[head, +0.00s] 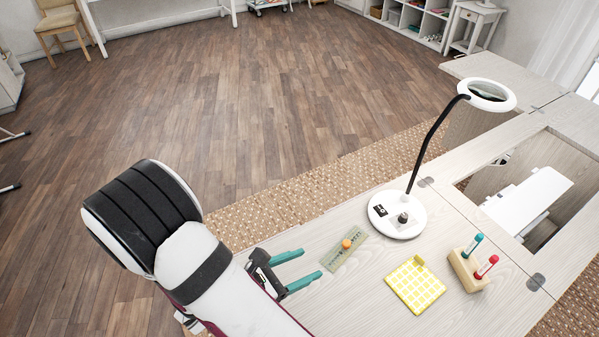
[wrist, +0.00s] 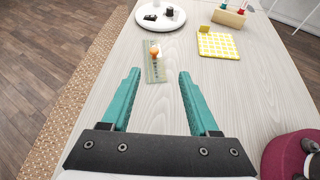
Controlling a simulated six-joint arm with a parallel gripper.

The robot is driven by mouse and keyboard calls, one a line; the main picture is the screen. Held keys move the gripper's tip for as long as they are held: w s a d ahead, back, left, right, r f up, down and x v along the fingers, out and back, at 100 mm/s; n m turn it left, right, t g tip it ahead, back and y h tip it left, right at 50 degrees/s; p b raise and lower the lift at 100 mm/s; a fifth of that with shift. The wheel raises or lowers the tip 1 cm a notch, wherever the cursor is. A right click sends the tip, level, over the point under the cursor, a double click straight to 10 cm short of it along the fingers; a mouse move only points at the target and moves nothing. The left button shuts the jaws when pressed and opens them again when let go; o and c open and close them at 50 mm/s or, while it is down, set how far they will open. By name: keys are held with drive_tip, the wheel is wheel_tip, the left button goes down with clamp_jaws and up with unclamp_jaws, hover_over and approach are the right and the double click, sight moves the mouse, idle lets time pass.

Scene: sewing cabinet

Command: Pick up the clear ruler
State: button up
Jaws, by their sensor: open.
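The clear ruler (head: 335,260) is a narrow, greenish see-through strip with dark print and an orange knob. It lies flat on the pale wooden tabletop. In the wrist view the ruler (wrist: 160,75) shows beyond and between my fingertips. My gripper (head: 309,264) has two teal fingers, spread apart with nothing between them. In the head view it is just left of the ruler, pointing towards it. In the wrist view both fingers of the gripper (wrist: 159,75) show clearly. Its exact height above the table is hard to tell.
A yellow checked square (head: 414,290) with a yellow tab lies right of the ruler. A wooden block (head: 466,272) holds a teal and a red tool. A magnifier lamp (head: 397,226) stands behind the ruler. The table has an opening at right. Bare tabletop surrounds the ruler.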

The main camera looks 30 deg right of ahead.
sight(345, 244)
drive_tip(key=shift+w+d+f+n+t, duration=0.15)
drive_tip(key=shift+w+d+f+n, duration=0.1)
drive_tip(key=shift+d+f+n, duration=0.25)
drive_tip(key=shift+w+d+f+n+t, duration=0.2)
drive_tip(key=shift+w+f+n, duration=0.1)
drive_tip(key=shift+f, duration=0.25)
drive_tip(key=x, duration=1.3)
drive_tip(key=shift+s+d+f, duration=0.1)
drive_tip(key=shift+s+d, duration=0.05)
drive_tip(key=shift+d, duration=0.25)
clamp_jaws()
